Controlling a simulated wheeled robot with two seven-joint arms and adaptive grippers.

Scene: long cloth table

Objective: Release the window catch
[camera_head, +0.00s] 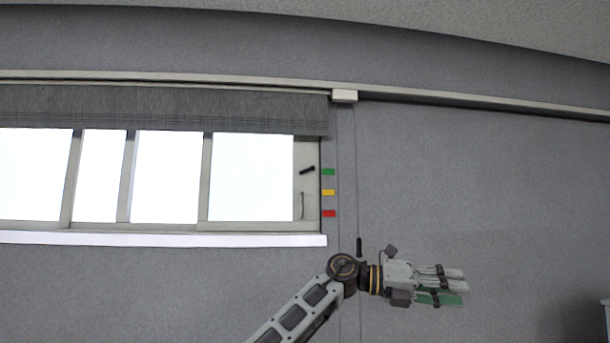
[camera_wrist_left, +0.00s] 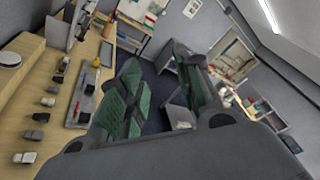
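The window (camera_head: 170,177) is on the wall at the left in the head view. A short black catch handle (camera_head: 307,170) sits tilted on the right end of its frame. A thin, pale curved handle (camera_head: 302,205) is below it; I cannot tell which one is the catch. My left gripper (camera_head: 462,285) is to the right of the window and below its sill, pointing right, away from both handles. In the left wrist view its green-padded fingers (camera_wrist_left: 153,62) are spread with nothing between them. My right gripper is in neither view.
Green (camera_head: 328,172), yellow (camera_head: 328,192) and red (camera_head: 329,213) tags line the wall beside the window. A grey blind (camera_head: 160,108) covers its top. A cord with a black end (camera_head: 359,246) hangs near my left wrist. The wrist view shows a cluttered wooden table (camera_wrist_left: 40,75).

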